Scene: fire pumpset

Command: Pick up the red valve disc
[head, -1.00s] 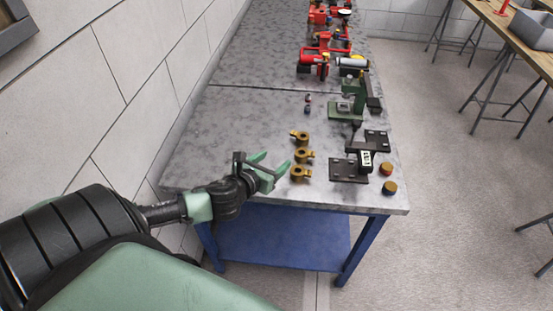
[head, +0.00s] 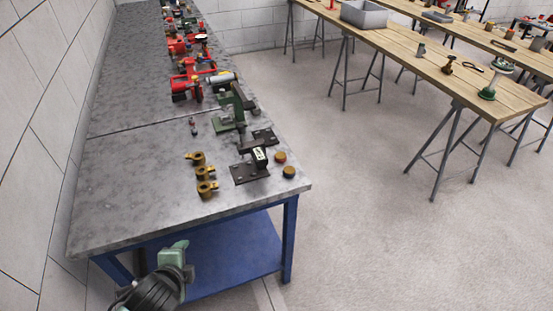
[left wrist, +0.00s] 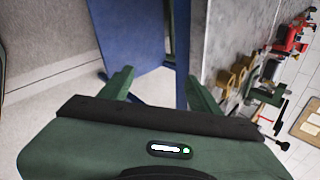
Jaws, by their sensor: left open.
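I cannot make out the red disc in that view. My right gripper is out of view.
Several brass fittings (head: 203,172), a dark clamp plate (head: 249,173) and a green press (head: 231,112) stand left of and behind the discs. Red pump parts (head: 190,84) stand farther back. The bench's left side is clear. A wooden trestle table (head: 455,84) stands across open floor.

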